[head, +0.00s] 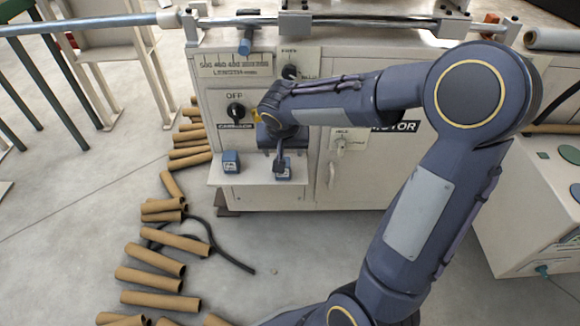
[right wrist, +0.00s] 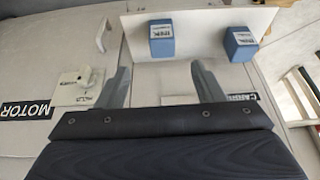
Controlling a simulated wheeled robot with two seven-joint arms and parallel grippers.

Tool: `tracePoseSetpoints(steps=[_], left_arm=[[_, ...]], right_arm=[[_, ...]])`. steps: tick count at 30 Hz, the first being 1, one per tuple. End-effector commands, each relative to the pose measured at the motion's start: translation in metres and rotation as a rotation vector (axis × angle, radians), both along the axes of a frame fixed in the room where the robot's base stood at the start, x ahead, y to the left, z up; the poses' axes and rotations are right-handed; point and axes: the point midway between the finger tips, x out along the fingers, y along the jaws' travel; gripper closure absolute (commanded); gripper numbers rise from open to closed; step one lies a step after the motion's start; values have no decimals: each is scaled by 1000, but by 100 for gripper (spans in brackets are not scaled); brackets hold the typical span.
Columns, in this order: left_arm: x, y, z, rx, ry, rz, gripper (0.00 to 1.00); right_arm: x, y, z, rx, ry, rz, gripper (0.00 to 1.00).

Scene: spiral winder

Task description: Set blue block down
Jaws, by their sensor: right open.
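Two blue blocks with pale labels stand on the white shelf (head: 256,179) at the front of the machine. One blue block (head: 282,173) is under my right gripper (head: 280,160) in the head view, partly hidden by it. The other blue block (head: 231,162) stands to its left. In the right wrist view my right gripper (right wrist: 160,72) is open and empty. The nearer block (right wrist: 161,41) lies just beyond the gap between its fingertips, resting on the shelf (right wrist: 200,24). The other block (right wrist: 241,45) is outside the fingers, to the right. My left gripper is not in view.
The machine front carries a black OFF knob (head: 236,111) and a white handle (head: 332,175) close to my right arm. Several brown cardboard tubes (head: 175,240) and a dark cable (head: 232,262) lie on the floor at left. A second cabinet (head: 530,205) stands at right.

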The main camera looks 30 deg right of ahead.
Motion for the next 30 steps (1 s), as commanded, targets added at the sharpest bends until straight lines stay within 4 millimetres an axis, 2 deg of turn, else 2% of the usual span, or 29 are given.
tracePoseSetpoints(steps=[4, 7, 9, 12, 15, 18, 21, 30], left_arm=[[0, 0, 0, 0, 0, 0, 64], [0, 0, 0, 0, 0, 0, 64], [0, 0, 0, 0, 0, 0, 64], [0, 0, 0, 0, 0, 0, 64], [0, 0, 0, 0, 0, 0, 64], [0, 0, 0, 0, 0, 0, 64], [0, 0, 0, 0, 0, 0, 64], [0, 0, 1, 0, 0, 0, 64]], right_arm=[[-52, 1, 26, 47, 3, 56, 38], [-103, 10, 39, 113, -4, 133, 38], [-137, 21, 43, 167, -23, 197, 38], [-175, 41, 45, 240, -70, 290, 38], [-202, 59, 44, 296, -124, 371, 38], [-216, 71, 43, 331, -167, 427, 38], [-222, 77, 43, 346, -189, 455, 38], [-223, 78, 44, 347, -191, 460, 38]])
